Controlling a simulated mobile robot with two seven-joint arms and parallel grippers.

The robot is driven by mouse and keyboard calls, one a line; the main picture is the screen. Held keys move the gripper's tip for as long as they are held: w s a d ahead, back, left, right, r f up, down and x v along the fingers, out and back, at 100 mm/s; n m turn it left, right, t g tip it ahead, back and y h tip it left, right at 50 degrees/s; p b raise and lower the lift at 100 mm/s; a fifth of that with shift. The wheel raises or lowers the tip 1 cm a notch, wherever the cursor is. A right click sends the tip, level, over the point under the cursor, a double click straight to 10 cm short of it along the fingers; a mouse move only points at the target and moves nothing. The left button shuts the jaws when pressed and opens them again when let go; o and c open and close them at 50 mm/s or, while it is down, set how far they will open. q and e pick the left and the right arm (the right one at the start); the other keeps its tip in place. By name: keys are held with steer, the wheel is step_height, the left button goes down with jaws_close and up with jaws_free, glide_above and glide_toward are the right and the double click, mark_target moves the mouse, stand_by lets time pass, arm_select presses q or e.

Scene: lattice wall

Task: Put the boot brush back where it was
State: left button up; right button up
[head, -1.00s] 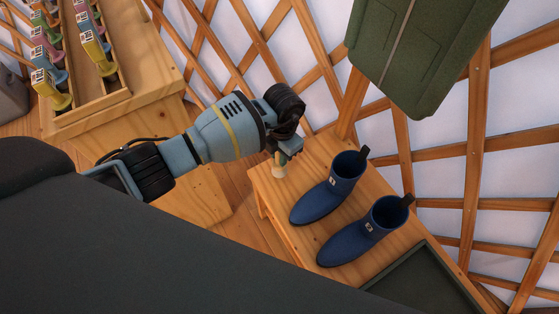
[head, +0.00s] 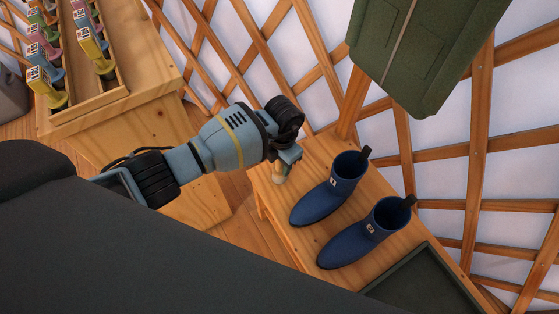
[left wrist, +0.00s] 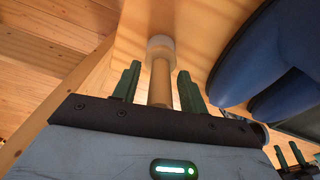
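The boot brush (head: 278,177) is a pale wooden handle with a whitish end, largely hidden by my left gripper (head: 287,158) in the head view. In the left wrist view the brush (left wrist: 160,75) runs between the two green fingers of my left gripper (left wrist: 160,88), with a visible gap on each side, so that gripper is open around it. Its whitish end is at or close to the wooden bench (head: 330,156); contact is unclear. My right gripper (left wrist: 289,156) shows small at the lower right of the left wrist view, its fingers apart.
Two blue boots (head: 331,191) (head: 367,232) stand on the bench, right of the brush. A dark tray (head: 425,283) lies at the lower right. A green case-like panel (head: 420,55) hangs above. A wooden stand (head: 120,105) with coloured items is left. The lattice wall (head: 515,165) is behind.

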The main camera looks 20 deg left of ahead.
arm_select(q)
steer(key=shift+r, duration=0.25)
steer(key=r, duration=0.3)
steer(key=r+p, duration=0.1)
steer(key=r, duration=0.3)
steer(key=r+p, duration=0.1)
steer(key=r, duration=0.3)
steer(key=shift+w+d, duration=0.15)
steer(key=shift+w, duration=0.25)
steer(key=shift+r, duration=0.4)
